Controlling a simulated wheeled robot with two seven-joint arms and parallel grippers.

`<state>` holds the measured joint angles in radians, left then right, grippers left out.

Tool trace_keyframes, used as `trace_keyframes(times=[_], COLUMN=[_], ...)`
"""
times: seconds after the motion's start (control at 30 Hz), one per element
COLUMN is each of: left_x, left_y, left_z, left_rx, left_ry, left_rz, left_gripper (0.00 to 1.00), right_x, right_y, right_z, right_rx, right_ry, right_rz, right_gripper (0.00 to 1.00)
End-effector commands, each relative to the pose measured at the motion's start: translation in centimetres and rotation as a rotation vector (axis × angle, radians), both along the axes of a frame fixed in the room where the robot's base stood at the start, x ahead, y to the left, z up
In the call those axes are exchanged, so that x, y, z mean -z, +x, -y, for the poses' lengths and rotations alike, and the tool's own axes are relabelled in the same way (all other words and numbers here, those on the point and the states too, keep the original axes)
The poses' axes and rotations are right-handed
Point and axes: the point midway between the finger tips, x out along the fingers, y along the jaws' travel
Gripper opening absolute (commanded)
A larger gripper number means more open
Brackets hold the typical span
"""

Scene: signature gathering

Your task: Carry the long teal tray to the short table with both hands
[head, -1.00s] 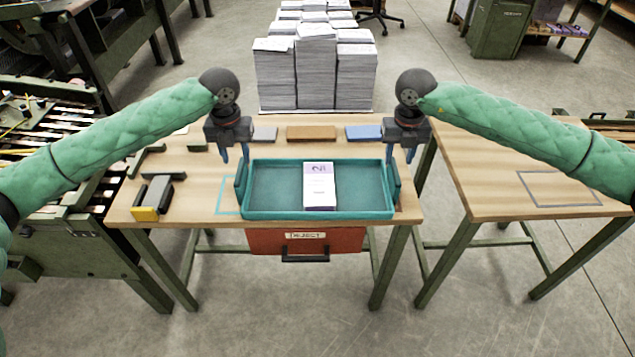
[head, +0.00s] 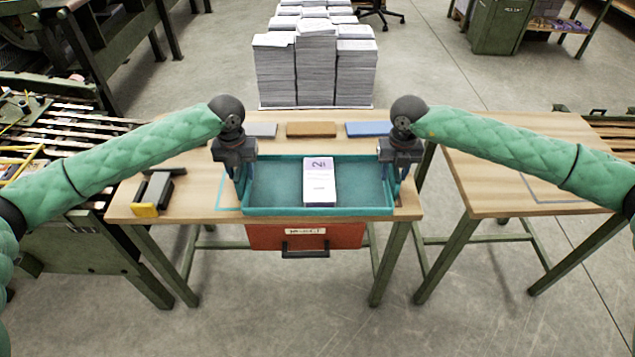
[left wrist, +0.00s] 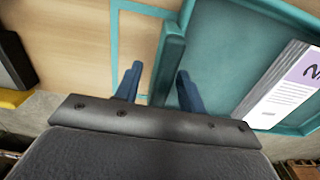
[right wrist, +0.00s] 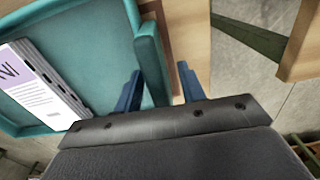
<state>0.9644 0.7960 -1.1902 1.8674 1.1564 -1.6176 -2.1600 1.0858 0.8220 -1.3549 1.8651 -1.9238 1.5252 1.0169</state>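The long teal tray (head: 275,184) lies on the wooden table in the middle of the head view, with a purple-and-white stack of printed sheets (head: 320,183) in it. My left gripper (head: 240,178) is at the tray's left end. In the left wrist view its blue fingers (left wrist: 158,88) are apart, one on each side of the raised end wall (left wrist: 170,62). My right gripper (head: 399,178) is at the right end. In the right wrist view its fingers (right wrist: 160,90) are apart, straddling that end wall (right wrist: 152,62). Gaps show between fingers and walls.
The short table (head: 490,190) stands to the right across a gap, with a grey outlined rectangle (head: 560,190) on top. A red drawer (head: 305,236) hangs under the tray's table. Grey, brown and blue blocks (head: 311,129) lie behind the tray. A black-and-yellow tool (head: 152,194) lies left.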

Motion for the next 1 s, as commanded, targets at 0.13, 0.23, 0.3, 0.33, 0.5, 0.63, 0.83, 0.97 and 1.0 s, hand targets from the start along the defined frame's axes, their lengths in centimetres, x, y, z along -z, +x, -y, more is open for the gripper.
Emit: trace_keyframes(times=[0.13, 0.23, 0.3, 0.33, 0.5, 0.63, 0.83, 0.97, 1.0], left_x=[0.03, 0.02, 0.02, 0.02, 0.0, -0.01, -0.17, -0.47, -0.61], left_y=[0.0, 0.0, 0.0, 0.0, 0.02, 0.05, 0.11, 0.12, 0.13], left_z=[0.01, 0.01, 0.01, 0.01, -0.07, -0.16, -0.27, -0.34, -0.37], left_rx=[0.0, 0.0, 0.0, 0.0, 0.0, -0.002, -0.003, -0.004, -0.004], left_ry=[0.0, 0.0, 0.0, 0.0, 0.001, 0.002, 0.004, 0.005, 0.005], left_rz=[0.0, 0.0, 0.0, 0.0, 0.0, 0.0, 0.001, 0.001, 0.001], left_gripper=[0.4, 0.38, 0.24, 0.18, 0.0, 0.0, 0.0, 0.0, 0.0], right_x=[0.03, 0.03, 0.03, 0.02, 0.02, 0.02, -0.11, -0.38, -0.52], right_y=[0.0, 0.0, 0.0, 0.0, 0.02, 0.04, 0.09, 0.1, 0.11], right_z=[-0.01, -0.02, -0.02, -0.01, 0.08, 0.16, 0.29, 0.38, 0.4], right_rx=[0.0, 0.0, -0.001, 0.0, 0.0, 0.002, 0.003, 0.004, 0.005], right_ry=[0.0, 0.0, 0.0, 0.0, -0.001, -0.003, -0.004, -0.006, -0.006], right_rz=[0.0, 0.0, 0.0, 0.0, 0.0, 0.0, 0.001, 0.0, 0.0], right_gripper=[0.4, 0.38, 0.24, 0.18, 0.0, 0.0, 0.0, 0.0, 0.0])
